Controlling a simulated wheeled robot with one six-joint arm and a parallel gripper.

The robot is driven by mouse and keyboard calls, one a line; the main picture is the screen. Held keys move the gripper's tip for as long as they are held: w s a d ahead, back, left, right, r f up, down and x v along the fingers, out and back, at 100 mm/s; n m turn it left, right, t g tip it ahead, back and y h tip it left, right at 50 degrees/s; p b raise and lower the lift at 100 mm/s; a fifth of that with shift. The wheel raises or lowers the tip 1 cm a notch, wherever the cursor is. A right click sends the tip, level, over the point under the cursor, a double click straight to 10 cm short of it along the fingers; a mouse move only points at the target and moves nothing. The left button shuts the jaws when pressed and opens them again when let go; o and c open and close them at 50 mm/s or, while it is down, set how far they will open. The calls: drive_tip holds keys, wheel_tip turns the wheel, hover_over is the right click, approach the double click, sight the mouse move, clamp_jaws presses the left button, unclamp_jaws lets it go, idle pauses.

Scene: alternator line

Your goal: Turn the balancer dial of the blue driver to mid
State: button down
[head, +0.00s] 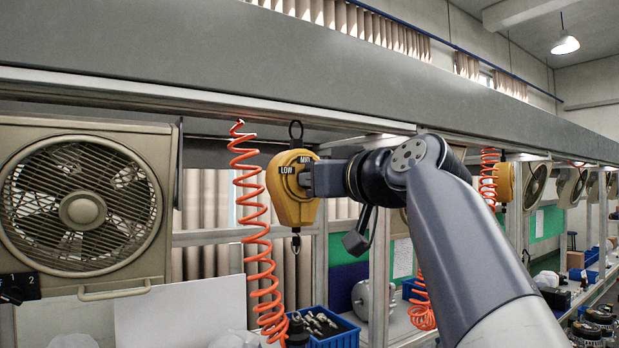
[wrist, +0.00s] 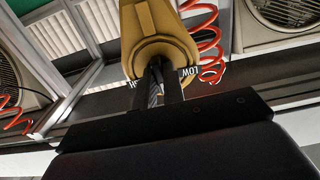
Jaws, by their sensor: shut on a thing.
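The yellow balancer (head: 288,205) hangs by a hook from the overhead rail in the head view. Its dial face carries LOW and MID labels. My gripper (head: 306,178) reaches it from the right and is shut at the dial. In the wrist view the balancer (wrist: 161,38) appears upside down, and my gripper's two fingers (wrist: 163,82) are close together on the dial at its centre. LOW shows to the right of the fingers, and part of another label shows to the left. The fingers hide the dial knob, so its setting cannot be read. The blue driver is not clearly in view.
An orange coiled hose (head: 250,215) hangs just left of the balancer. A large fan (head: 82,207) is at the left. A blue bin (head: 335,336) with metal parts sits below. A second yellow balancer (head: 505,182) hangs farther right, behind my arm.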

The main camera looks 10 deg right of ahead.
drive_tip(key=shift+f, duration=0.1)
idle(0.4)
drive_tip(key=c, duration=1.5)
unclamp_jaws()
drive_tip(key=b+v, duration=0.3)
drive_tip(key=v, duration=0.7)
drive_tip(key=shift+s, duration=0.4)
drive_tip(key=shift+w+d, duration=0.1)
drive_tip(key=p+x, duration=0.3)
drive_tip(key=x, duration=0.7)
drive_tip(key=shift+w, duration=0.35)
